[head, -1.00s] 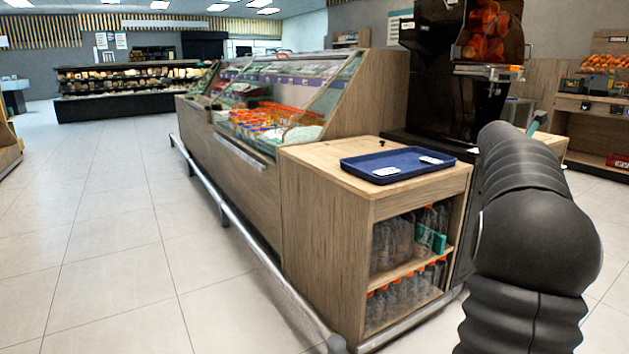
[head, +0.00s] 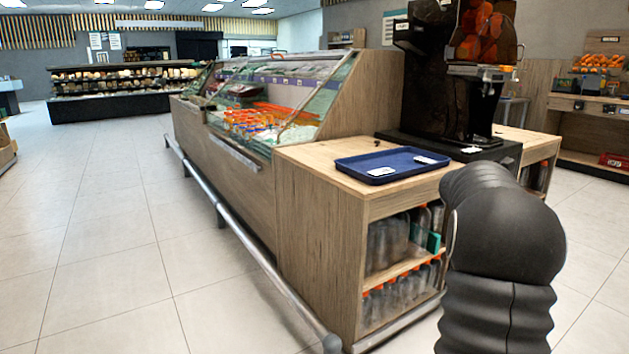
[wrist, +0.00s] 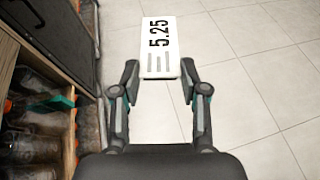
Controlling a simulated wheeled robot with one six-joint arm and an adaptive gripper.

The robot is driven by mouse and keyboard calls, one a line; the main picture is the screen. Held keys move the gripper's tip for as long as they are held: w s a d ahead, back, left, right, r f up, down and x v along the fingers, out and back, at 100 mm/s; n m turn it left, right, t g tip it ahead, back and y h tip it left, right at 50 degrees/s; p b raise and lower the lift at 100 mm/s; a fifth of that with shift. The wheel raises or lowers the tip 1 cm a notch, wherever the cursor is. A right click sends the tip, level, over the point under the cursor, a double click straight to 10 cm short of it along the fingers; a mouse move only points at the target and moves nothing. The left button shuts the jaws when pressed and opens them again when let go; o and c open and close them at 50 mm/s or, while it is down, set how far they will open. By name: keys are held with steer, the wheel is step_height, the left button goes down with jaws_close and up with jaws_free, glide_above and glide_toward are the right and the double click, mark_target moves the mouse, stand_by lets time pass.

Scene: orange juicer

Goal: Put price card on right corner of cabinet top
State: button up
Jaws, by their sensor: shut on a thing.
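A white price card (wrist: 158,48) with "5.25" printed on it is held between the fingertips of my gripper (wrist: 160,72) in the wrist view. Tiled floor shows beneath the card. The wooden cabinet (head: 318,207) stands left of my arm in the head view, with a light wood top (head: 312,158). My arm covers part of the cabinet's right side, and my gripper and the card are hidden in the head view. In the wrist view the cabinet's shelves (wrist: 62,150) are at the left, apart from the card.
A blue tray (head: 350,163) with white cards lies on the cabinet top. A black juicer (head: 440,75) stands behind it. Bottles (head: 388,245) fill the shelves. A metal rail (head: 245,247) runs along the cabinet's base. The floor (head: 100,230) at left is clear.

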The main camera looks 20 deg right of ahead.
steer(key=w+a+f+n+t+y+p, duration=0.1)
steer(key=w+a+f+n+t, duration=0.15)
steer(key=a+f, duration=0.45)
steer(key=w+a+f+n+t+y, duration=0.1)
steer(key=w+a+f+n+t, duration=0.2)
steer(key=a, duration=0.8)
steer(key=w+a+f+n+t+y+p, duration=0.1)
steer(key=w+a+f+n+t, duration=0.15)
steer(key=w+a+f, duration=0.4)
steer(key=s+a+f+n+t+y, duration=0.1)
steer(key=a+n+y, duration=0.1)
steer(key=a, duration=0.7)
steer(key=s+a+f+n+t+y, duration=0.1)
steer(key=a+f+n+t+y, duration=0.1)
steer(key=a, duration=0.8)
steer(key=s+a+f+n+t+y+p, duration=0.1)
steer(key=s+a+f+n+y, duration=0.1)
steer(key=a, duration=0.8)
steer(key=shift+f, duration=0.15)
